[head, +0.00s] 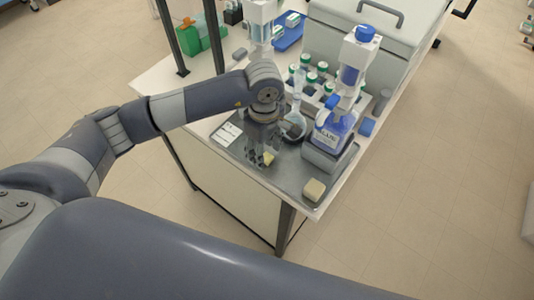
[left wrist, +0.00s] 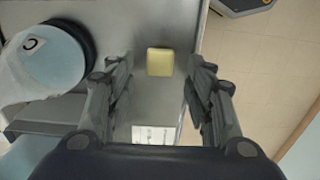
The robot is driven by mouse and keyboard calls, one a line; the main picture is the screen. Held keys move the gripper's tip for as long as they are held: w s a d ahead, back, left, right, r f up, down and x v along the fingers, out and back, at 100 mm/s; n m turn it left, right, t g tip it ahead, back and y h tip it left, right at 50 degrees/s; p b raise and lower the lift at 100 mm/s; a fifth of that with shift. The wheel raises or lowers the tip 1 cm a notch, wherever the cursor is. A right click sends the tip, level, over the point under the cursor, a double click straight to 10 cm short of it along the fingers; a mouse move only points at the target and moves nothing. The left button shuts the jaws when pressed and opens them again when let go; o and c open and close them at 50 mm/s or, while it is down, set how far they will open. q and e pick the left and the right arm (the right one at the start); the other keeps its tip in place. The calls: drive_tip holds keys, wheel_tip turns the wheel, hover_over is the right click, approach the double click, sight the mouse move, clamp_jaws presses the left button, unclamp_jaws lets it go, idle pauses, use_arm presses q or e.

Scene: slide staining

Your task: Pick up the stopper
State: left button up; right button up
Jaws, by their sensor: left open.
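A small pale yellow block, apparently the stopper (left wrist: 160,62), lies on the grey metal tray in the left wrist view. It also shows in the head view (head: 268,158), partly behind my fingers. My left gripper (left wrist: 160,82) is open and empty, pointing down over the tray. In the head view the left gripper (head: 262,146) is right above the stopper. The stopper appears between the two fingers with a gap on each side; I cannot tell how far below the fingertips it lies. My right gripper is not in view.
A round-bottomed flask (head: 295,125) stands close beside the gripper. A blue-capped bottle (head: 333,130) sits on a grey device to the right. Another pale block (head: 314,189) lies near the tray's front corner. A white card (head: 227,133) lies left. Several green-capped bottles stand behind.

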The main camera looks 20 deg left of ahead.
use_arm(q)
drive_tip(key=shift+f, duration=0.95)
drive_tip(key=shift+c, duration=0.3)
drive_tip(key=c, duration=0.8)
drive_tip(key=shift+o, duration=0.2)
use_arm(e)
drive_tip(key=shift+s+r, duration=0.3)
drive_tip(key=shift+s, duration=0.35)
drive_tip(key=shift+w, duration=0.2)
